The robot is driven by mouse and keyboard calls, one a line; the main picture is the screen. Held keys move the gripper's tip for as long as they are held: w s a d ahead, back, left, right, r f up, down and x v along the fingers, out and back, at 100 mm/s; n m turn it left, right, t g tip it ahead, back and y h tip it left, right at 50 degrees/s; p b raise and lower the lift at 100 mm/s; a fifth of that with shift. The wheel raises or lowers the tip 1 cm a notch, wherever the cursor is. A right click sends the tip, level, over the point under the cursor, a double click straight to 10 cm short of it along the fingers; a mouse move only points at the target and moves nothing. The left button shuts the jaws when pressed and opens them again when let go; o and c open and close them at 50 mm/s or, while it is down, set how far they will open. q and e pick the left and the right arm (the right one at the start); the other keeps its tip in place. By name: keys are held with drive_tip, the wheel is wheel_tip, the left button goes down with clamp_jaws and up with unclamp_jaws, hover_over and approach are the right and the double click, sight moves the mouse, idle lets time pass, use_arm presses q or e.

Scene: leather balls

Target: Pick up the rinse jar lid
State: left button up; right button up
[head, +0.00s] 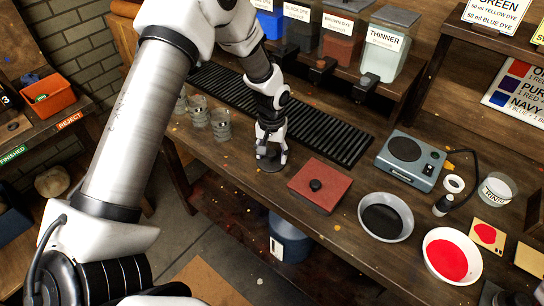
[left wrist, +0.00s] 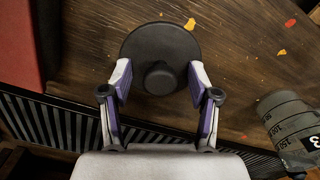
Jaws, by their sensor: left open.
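The lid, a flat dark disc with a round knob in its middle, lies on the wooden bench; it fills the upper middle of the left wrist view (left wrist: 160,38). In the head view the lid (head: 268,168) shows as a dark disc below my gripper. My left gripper (head: 271,154) points down over it and is open. In the left wrist view my left gripper (left wrist: 160,82) has one finger on each side of the knob, with clear gaps to it. Whether the fingers touch the disc I cannot tell. A clear jar (head: 497,190) with a partly readable label stands at right. My right gripper is not in view.
A black slatted strip (head: 310,122) runs behind. Bowls with black (head: 386,216) and red (head: 452,255) contents and a scale (head: 411,160) are further right.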

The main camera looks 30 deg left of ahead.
use_arm(q)
drive_tip(key=shift+s+r, duration=0.1)
drive_tip(key=shift+s, duration=0.05)
drive_tip(key=c, duration=1.1)
drive_tip(key=shift+o, duration=0.2)
drive_tip(key=shift+r, duration=0.1)
